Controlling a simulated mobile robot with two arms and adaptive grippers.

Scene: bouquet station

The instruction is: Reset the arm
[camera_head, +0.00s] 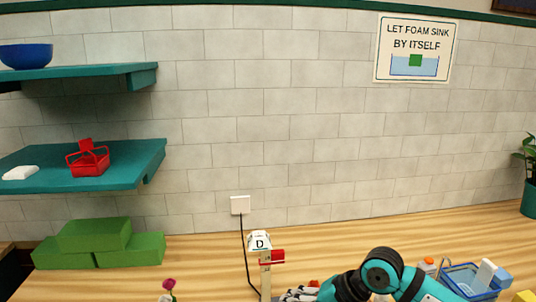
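One arm of mine, teal and black, shows at the bottom edge right of centre, its elbow-like joint raised above the wooden counter. It appears to be my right arm. What looks like its gripper (299,294) is at the bottom edge, partly cut off, beside a post with a white top marked D (260,243). Its fingers cannot be made out, so I cannot tell whether it is open or holds anything. My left arm and gripper are not in view.
Green foam blocks (100,243) are stacked at the left. A dark pink flower (168,284) stands at the bottom. A blue basket (462,277) with bottles is right of my arm. Teal shelves (130,165) jut out at left. The counter's back middle is clear.

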